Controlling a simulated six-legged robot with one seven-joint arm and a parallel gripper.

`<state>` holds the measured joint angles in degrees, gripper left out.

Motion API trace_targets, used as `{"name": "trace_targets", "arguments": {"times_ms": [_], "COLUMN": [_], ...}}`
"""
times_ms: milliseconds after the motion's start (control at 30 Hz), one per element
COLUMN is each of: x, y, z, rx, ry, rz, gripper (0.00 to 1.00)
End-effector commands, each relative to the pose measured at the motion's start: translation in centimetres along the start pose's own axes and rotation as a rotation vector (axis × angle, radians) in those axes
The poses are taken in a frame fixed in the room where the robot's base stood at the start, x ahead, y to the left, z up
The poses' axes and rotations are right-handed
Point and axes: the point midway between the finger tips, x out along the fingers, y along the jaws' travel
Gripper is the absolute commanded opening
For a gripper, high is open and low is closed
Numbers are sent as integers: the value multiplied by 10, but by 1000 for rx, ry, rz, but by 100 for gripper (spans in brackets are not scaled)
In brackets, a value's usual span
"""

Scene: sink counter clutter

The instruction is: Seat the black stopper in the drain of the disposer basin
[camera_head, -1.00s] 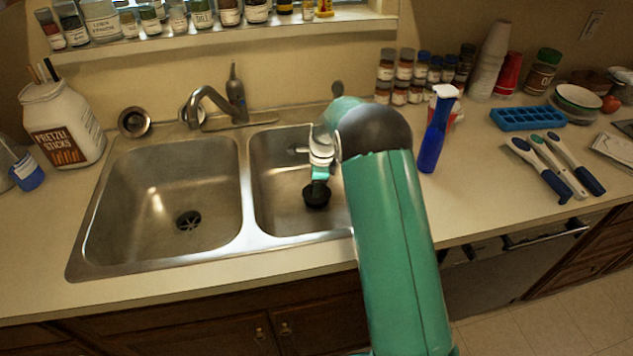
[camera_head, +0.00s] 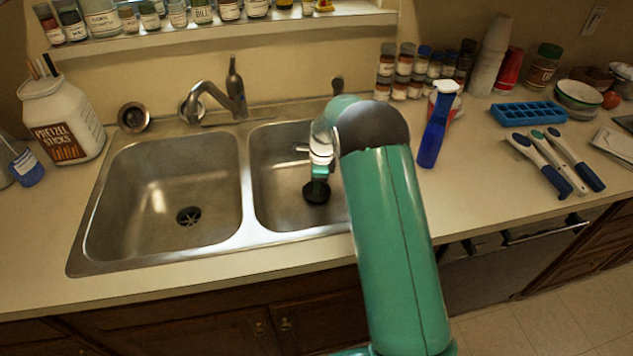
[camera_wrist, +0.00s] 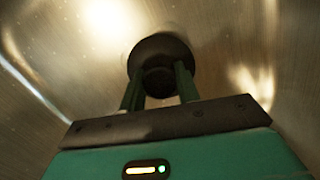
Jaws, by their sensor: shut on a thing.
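The black stopper (camera_head: 317,192) is low in the right-hand basin (camera_head: 275,190), below my gripper (camera_head: 319,180). In the wrist view, the two fingers of my gripper (camera_wrist: 160,88) are shut on the stopper (camera_wrist: 160,52), whose round dark flange lies just beyond the fingertips. The basin's steel floor surrounds it. The drain of that basin does not show; the stopper may cover it. I cannot tell whether the stopper touches the floor or sits in the drain. The left-hand basin (camera_head: 150,190) has an open drain with a dark strainer (camera_head: 188,216).
The faucet (camera_head: 225,95) stands behind the basins, and a metal sink strainer (camera_head: 133,117) lies at the back left. A pretzel jar (camera_head: 62,120) is at the left. Utensils (camera_head: 555,160) lie at the right.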

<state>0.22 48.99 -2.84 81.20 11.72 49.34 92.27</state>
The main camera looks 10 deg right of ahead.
Motion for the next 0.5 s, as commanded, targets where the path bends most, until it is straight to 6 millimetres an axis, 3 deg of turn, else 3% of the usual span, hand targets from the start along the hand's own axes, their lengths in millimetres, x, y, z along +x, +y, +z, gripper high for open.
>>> {"name": "trace_targets", "arguments": {"times_ms": [500], "x": [10], "y": [0], "z": [-1], "rx": [-1], "ry": [0], "rz": [-1], "gripper": [10]}}
